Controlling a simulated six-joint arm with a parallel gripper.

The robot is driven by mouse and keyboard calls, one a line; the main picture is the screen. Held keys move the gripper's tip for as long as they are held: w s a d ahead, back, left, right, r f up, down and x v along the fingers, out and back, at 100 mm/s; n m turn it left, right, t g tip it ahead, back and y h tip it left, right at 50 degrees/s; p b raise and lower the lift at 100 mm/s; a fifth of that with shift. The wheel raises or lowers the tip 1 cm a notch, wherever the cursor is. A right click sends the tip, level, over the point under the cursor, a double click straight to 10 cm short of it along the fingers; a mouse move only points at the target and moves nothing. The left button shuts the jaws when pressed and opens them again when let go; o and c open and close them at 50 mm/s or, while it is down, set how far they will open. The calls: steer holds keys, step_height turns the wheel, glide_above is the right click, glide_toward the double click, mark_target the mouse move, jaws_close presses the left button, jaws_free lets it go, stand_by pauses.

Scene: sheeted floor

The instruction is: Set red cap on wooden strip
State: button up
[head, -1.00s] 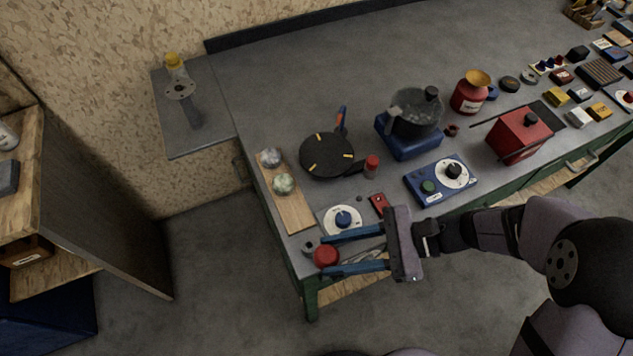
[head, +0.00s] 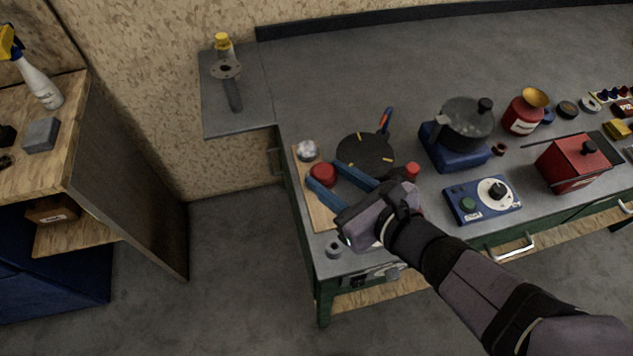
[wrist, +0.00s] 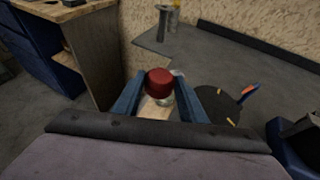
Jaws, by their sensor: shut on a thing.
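The red cap (head: 323,174) is held between the blue fingertips of my gripper (head: 325,176), which is shut on it. It also shows in the wrist view (wrist: 158,82) between the two fingers. The pale wooden strip (head: 321,217) lies along the left end of the bench, partly hidden by my gripper. The cap appears over the strip; whether it touches anything below, I cannot tell. A whitish ball (head: 307,150) sits at the strip's far end, just beyond the cap. The greenish ball seen earlier on the strip is hidden in the head view.
A black round plate (head: 366,152) lies right of my fingers. A small red-topped item (head: 412,171) stands close beside my gripper. A grey ring (head: 334,248) lies near the front left corner. A blue control box (head: 482,200) and a pot (head: 466,125) stand farther right.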

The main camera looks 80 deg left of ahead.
glide_above(329, 213)
steer(key=shift+f, duration=2.9)
steer(key=shift+f, duration=0.15)
steer(key=shift+f, duration=1.95)
steer(key=shift+f+b, duration=0.15)
steer(key=shift+b, duration=0.2)
steer(key=o, duration=1.1)
steer(key=shift+o, duration=0.2)
